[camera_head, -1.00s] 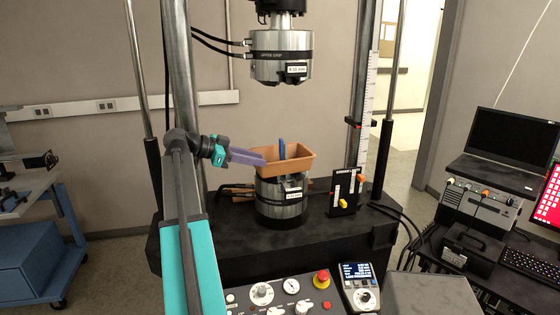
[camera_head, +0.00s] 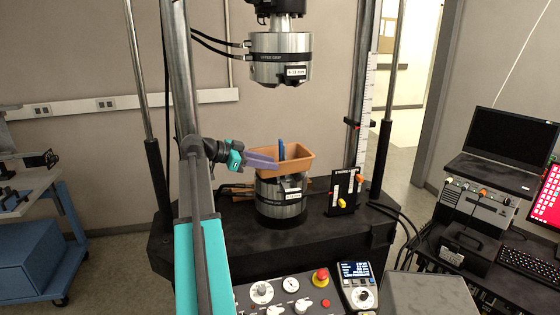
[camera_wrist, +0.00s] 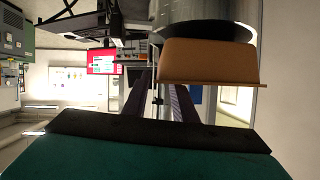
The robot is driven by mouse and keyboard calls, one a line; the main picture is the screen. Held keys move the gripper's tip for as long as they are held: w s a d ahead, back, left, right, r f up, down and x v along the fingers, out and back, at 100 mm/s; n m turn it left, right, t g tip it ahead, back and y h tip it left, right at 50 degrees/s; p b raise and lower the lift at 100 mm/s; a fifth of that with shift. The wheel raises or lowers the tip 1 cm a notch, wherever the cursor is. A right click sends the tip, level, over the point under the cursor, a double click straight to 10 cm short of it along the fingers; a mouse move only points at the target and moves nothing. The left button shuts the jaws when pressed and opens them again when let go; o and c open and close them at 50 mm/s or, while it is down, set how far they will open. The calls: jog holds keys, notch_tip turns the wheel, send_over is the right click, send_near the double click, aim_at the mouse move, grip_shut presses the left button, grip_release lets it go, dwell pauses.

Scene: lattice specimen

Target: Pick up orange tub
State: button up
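The orange tub (camera_head: 295,164) sits upright on the round metal lower grip of the test machine, with a blue upright item (camera_head: 282,149) showing at its rim. My gripper (camera_head: 272,162) comes from the left with its purple fingers pointing right, and their tips overlap the tub's left part in the head view. In the wrist view the two fingers (camera_wrist: 160,98) stand apart with a gap between them. The tub (camera_wrist: 208,62) appears there at upper right, beside the right finger and not between the fingers. I cannot tell whether a finger touches it.
The lower grip (camera_head: 281,203) stands on the machine's black base. The upper grip (camera_head: 280,58) hangs above the tub. A steel column (camera_head: 177,80) stands at left. A small black stand (camera_head: 344,193) is right of the lower grip. A control panel (camera_head: 290,292) is in front.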

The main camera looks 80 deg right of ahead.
jog(key=shift+p+x, duration=0.4)
jog(key=shift+x, duration=0.95)
grip_shut()
